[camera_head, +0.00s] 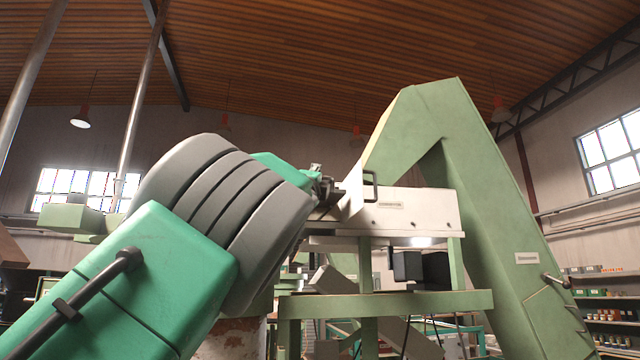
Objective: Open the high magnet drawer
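The high magnet drawer (352,198) is in a white housing (425,212) on a green frame. Its pale front plate faces left, and a dark bar handle (375,186) shows beside it at the top. I cannot tell how far the drawer stands out. My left arm comes in from the left and covers much of the view. My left gripper (326,186) is small and partly hidden behind my arm, just left of the front plate. I cannot see whether it touches anything or how its fingers stand. My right gripper is not in view.
A large green conveyor chute (480,190) rises behind and right of the housing. A green support beam (400,303) runs below it, with dark boxes (421,267) above the beam. A brownish cylinder (230,340) stands below my arm. Shelves (610,310) are at far right.

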